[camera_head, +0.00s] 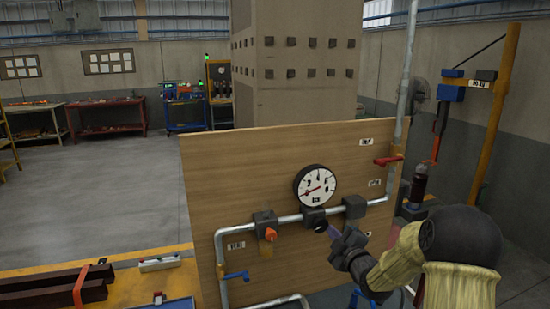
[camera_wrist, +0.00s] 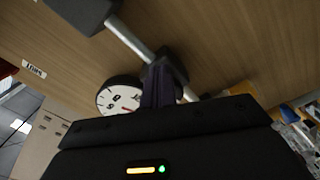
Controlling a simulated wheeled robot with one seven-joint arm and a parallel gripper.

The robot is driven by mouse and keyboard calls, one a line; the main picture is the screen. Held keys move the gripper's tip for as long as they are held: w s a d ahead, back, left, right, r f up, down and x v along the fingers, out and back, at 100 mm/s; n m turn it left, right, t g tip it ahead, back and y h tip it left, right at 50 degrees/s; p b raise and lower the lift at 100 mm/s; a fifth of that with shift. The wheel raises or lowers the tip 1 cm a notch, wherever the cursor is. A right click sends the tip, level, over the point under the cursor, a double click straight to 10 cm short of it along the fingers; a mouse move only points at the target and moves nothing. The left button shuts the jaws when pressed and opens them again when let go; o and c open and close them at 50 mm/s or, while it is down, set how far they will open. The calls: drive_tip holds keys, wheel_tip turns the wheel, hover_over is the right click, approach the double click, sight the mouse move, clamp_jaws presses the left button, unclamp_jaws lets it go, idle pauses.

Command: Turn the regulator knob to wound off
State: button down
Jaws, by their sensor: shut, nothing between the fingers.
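The round white gauge (camera_head: 315,186) with red needles is mounted on the pipe on a wooden board. Below it is a dark regulator body with a small black knob (camera_head: 320,226) facing out. My gripper (camera_head: 334,234) is at the right of this knob, its fingers shut. I cannot tell whether the fingertips touch the knob. In the wrist view the shut dark fingers (camera_wrist: 160,84) point at the regulator beside the gauge (camera_wrist: 118,97). They cover the knob there, and its turned position cannot be read.
The wooden board (camera_head: 230,170) carries a grey pipe (camera_head: 285,219), an orange knob (camera_head: 271,233) on a dark fitting, a blue lever (camera_head: 236,275) and a red lever (camera_head: 388,160). A dark block (camera_head: 354,207) sits on the pipe right of the gauge. Open floor lies left.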

drive_tip(key=shift+r+b, duration=0.9)
drive_tip(key=shift+b, duration=0.45)
drive_tip(key=shift+w+d+f+b, duration=0.1)
drive_tip(key=shift+w+d+b, duration=0.05)
drive_tip(key=shift+d+b, duration=0.2)
idle(0.5)
drive_tip(key=b+v, duration=0.3)
drive_tip(key=v, duration=0.3)
